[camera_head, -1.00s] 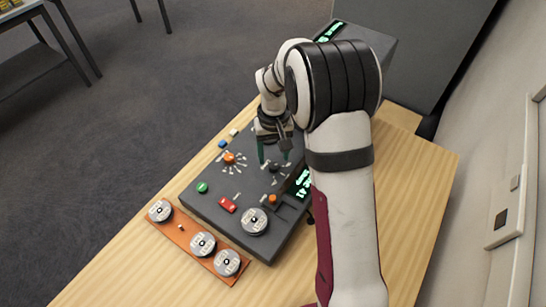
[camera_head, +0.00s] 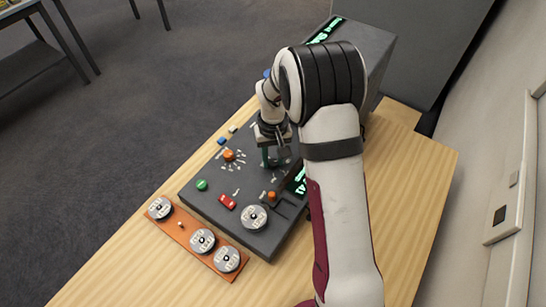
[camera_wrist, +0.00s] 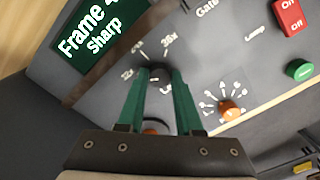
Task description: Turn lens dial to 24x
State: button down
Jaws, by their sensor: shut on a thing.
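The lens dial (camera_wrist: 158,73) is a small dark knob on the grey console (camera_head: 215,215), between printed marks. My gripper (camera_wrist: 158,76), with green fingers, is closed around the dial. The dial's pointer cannot be made out. A small screen (camera_wrist: 98,28) reads "Frame 4" and "Sharp".
An orange knob (camera_head: 229,155) with white marks, a green button (camera_head: 202,184), a red switch (camera_head: 227,202), a small orange knob (camera_head: 271,196) and a reel (camera_head: 254,217) are on the console. An orange tray (camera_head: 184,236) with three reels lies in front. Bare wooden table (camera_head: 120,262) surrounds it.

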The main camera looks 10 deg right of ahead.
aim_at(273, 162)
jog(key=shift+m, duration=0.3)
jog(key=m, duration=0.4)
jog(key=shift+m, duration=0.3)
jog(key=m, duration=0.5)
jog(key=shift+m, duration=0.4)
jog(key=c, duration=0.6)
grip_release()
notch_tip(273, 162, up, 16)
jog(key=shift+f, duration=0.1)
